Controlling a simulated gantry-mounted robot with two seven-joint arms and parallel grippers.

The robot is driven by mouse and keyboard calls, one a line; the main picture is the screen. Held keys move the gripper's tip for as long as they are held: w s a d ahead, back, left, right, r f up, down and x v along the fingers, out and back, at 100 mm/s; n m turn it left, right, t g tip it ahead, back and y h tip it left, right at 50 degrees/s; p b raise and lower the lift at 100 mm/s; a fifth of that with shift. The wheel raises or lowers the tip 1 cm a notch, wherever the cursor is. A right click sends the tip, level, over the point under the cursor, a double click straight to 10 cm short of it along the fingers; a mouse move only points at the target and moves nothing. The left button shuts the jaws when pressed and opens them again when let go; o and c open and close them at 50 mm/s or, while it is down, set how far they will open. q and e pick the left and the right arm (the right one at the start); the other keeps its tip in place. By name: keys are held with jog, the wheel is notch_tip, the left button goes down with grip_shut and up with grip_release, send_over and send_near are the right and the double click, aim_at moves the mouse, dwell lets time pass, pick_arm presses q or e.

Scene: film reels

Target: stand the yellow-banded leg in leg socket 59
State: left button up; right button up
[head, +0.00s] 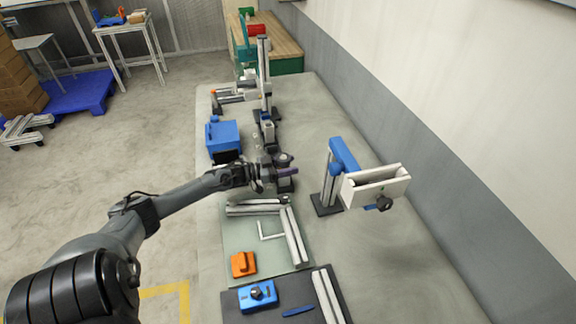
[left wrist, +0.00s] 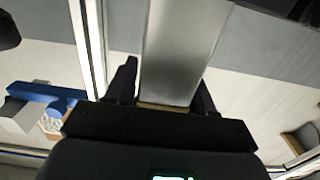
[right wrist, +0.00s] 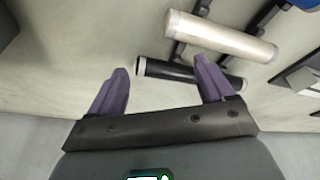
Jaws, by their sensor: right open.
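In the head view my left gripper (head: 285,172) is over the middle of the bench, above a small dark block (head: 285,187). In the left wrist view my left gripper (left wrist: 165,92) has a finger against each side of a long grey bar (left wrist: 182,45), apparently the leg. A thin tan-yellow strip (left wrist: 165,107) shows at the bar's near end; I cannot tell if it is the yellow band. No socket number is readable. My right gripper (right wrist: 160,85) is open and empty in the right wrist view, beyond it a black rod (right wrist: 190,75) and a silver rod (right wrist: 220,35).
A grey post with a blue arm and white trough (head: 375,188) stands to the right. A blue box (head: 223,138) stands left of the gripper. Nearer are silver rails (head: 292,238), an orange block (head: 243,264) and a blue device (head: 258,296).

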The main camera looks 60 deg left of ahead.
pick_arm(q)
jog(key=shift+o, duration=1.3)
jog(key=shift+r, duration=0.1)
jog(key=shift+r, duration=0.15)
pick_arm(e)
jog(key=shift+r, duration=0.15)
pick_arm(q)
jog(key=shift+s+a, duration=0.1)
jog(key=shift+s, duration=0.2)
jog(key=p+v, duration=0.2)
jog(key=v, duration=0.9)
jog(key=shift+s, duration=0.2)
pick_arm(e)
jog(key=shift+r, duration=0.85)
